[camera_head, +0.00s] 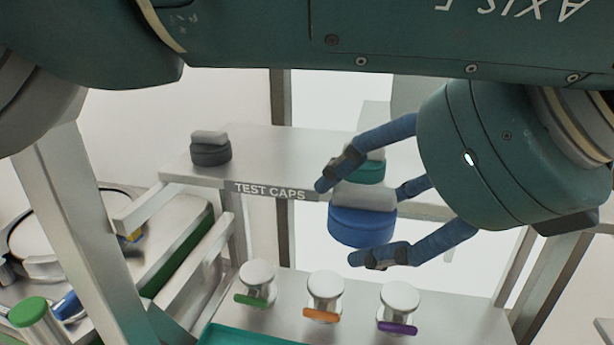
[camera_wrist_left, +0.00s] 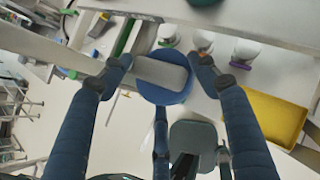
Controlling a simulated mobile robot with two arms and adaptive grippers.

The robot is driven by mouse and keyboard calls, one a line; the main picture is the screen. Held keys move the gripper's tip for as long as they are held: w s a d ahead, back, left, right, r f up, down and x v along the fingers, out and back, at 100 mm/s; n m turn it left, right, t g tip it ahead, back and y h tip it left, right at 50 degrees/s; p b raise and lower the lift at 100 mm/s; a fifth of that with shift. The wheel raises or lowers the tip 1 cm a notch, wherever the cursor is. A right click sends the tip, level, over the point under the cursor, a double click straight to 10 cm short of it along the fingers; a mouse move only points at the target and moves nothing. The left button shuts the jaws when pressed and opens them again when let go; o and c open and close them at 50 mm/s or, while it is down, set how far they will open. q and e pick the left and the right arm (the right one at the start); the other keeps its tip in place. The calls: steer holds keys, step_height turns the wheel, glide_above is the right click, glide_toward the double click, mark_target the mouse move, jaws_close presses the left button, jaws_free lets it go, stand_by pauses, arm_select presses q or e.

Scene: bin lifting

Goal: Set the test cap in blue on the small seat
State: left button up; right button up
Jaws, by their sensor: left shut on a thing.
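The blue test cap (camera_head: 362,227) is a round blue disc with a grey block-shaped grip on top. My left gripper (camera_head: 352,218) is shut on it, with fingers on both sides, and holds it in front of the shelf edge, clear of the shelf. In the left wrist view the blue cap (camera_wrist_left: 166,92) sits between the fingertips of my left gripper (camera_wrist_left: 165,70). I cannot tell which thing is the small seat. Three round pale-topped stands with a green (camera_head: 257,277), an orange (camera_head: 325,288) and a purple (camera_head: 399,299) tab stand below. My right gripper is not in view.
The shelf (camera_head: 270,150) labelled TEST CAPS carries a dark grey cap (camera_head: 210,150) and a teal cap (camera_head: 368,171), partly hidden behind my fingers. A teal tray (camera_head: 240,336) lies at the lower front. A yellow tray (camera_wrist_left: 272,116) shows in the left wrist view. Metal posts frame the bench.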

mark_target(350, 183)
arm_select(q)
steer(key=shift+r+p, duration=1.1)
steer(key=shift+r, duration=1.05)
